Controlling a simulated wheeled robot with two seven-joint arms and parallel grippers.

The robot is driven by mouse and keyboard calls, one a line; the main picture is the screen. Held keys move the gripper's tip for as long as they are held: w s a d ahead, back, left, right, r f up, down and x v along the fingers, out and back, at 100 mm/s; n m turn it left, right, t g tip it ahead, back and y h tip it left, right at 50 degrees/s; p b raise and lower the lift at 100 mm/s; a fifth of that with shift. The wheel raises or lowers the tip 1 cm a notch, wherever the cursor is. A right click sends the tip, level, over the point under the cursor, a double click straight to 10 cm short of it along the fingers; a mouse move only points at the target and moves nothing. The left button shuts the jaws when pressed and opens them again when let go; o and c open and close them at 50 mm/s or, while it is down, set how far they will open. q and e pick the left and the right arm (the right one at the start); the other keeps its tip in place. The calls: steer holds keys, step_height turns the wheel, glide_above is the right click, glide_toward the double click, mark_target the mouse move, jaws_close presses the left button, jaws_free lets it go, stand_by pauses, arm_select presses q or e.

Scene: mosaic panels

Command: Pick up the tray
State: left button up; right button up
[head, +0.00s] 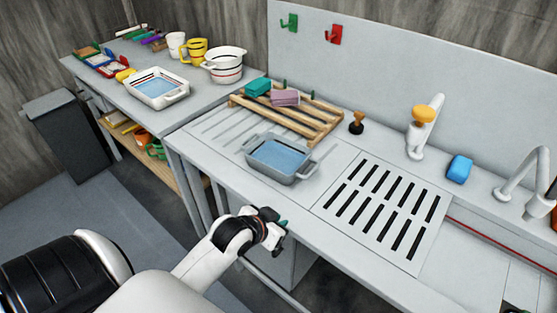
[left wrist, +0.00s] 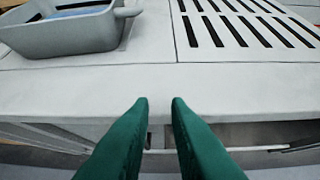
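A grey-blue tray (head: 262,163) with handles and a blue inside sits flat on the counter, left of the slotted drain. Its near corner and one handle show at the upper left of the left wrist view (left wrist: 65,38). A second, white tray (head: 176,99) with a blue inside stands on the table at the back left. My left gripper (head: 284,223) is in front of the counter's front edge, apart from the grey-blue tray. In the left wrist view its green fingers (left wrist: 162,101) are parted with nothing between them. A green and dark piece at the bottom right edge seems to be my right gripper, mostly cut off.
A wooden rack (head: 318,126) with sponges stands behind the grey-blue tray. The slotted drain (head: 383,207) is clear. A blue sponge (head: 460,168) and a tap (head: 517,187) are at the right. Cups and a white pot (head: 224,70) stand on the back-left table.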

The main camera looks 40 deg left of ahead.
arm_select(q)
steer(key=w+a+r+t, duration=0.1)
steer(key=w, duration=0.1)
steer(key=w+a+r+t, duration=0.1)
steer(key=w+a+r, duration=0.1)
steer(key=w, duration=0.1)
steer(key=w+a+r+n+t, duration=0.1)
steer(key=w+a+r, duration=0.1)
steer(key=shift+w+a+t+y, duration=0.2)
steer(key=shift+w+t+y, duration=0.1)
steer(key=shift+w, duration=0.1)
steer(key=p+x, duration=0.1)
steer(key=x, duration=0.5)
steer(key=shift+w+r, duration=0.15)
steer(key=shift+w, duration=0.05)
steer(key=shift+w+p, duration=0.3)
steer(key=shift+w, duration=0.15)
steer(key=shift+p+x, duration=0.5)
steer(key=shift+x, duration=1.9)
steer(key=shift+r, duration=0.15)
jaws_close()
steer(key=shift+d, duration=0.1)
steer(key=shift+r, duration=0.15)
